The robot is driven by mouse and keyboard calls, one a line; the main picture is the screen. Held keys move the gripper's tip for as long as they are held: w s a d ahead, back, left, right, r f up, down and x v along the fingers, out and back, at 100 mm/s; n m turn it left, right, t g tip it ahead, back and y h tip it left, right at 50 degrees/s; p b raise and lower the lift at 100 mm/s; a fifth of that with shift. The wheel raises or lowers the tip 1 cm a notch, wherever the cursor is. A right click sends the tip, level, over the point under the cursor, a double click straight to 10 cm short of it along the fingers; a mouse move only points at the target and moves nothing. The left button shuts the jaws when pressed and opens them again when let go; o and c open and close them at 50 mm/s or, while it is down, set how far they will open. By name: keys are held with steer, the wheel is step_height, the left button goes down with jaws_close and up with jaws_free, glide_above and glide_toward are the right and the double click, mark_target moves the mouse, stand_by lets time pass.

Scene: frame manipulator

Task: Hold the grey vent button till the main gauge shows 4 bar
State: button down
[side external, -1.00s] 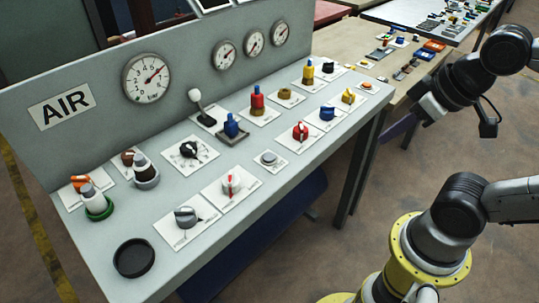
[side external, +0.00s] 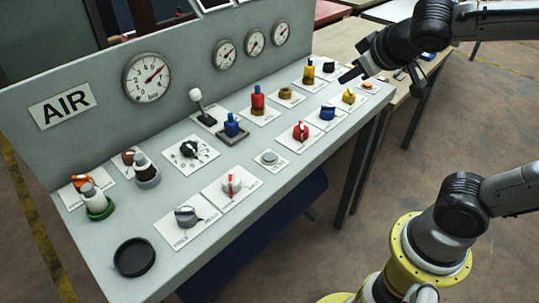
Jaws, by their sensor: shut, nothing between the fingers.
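The grey vent button (side external: 268,158) is a round, low cap on a white plate near the front edge of the panel, right of centre. Nothing touches it. The main gauge (side external: 147,77) is the largest dial, on the upright back panel right of the AIR sign. Its needle points to the upper right; the exact reading is too small to tell. My gripper (side external: 349,76) is shut and empty, in the air by the panel's far right end, well to the right of and beyond the grey button.
Three smaller gauges (side external: 254,42) line the back panel. Between my gripper and the button stand a yellow knob (side external: 348,97), a blue knob (side external: 327,113) and a red knob (side external: 300,131). A black dish (side external: 134,257) lies front left.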

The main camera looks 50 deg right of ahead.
steer(key=w+a+f+n+t, duration=0.1)
steer(key=w+a+f+n, duration=0.4)
steer(key=w, duration=0.4)
steer(key=n+y, duration=0.1)
glide_above(273, 158)
step_height(273, 158, down, 4)
steer(key=shift+a, duration=0.1)
steer(key=shift+f, duration=0.2)
steer(key=shift+f, duration=4.25)
steer(key=shift+f, duration=0.1)
steer(key=shift+f, duration=0.35)
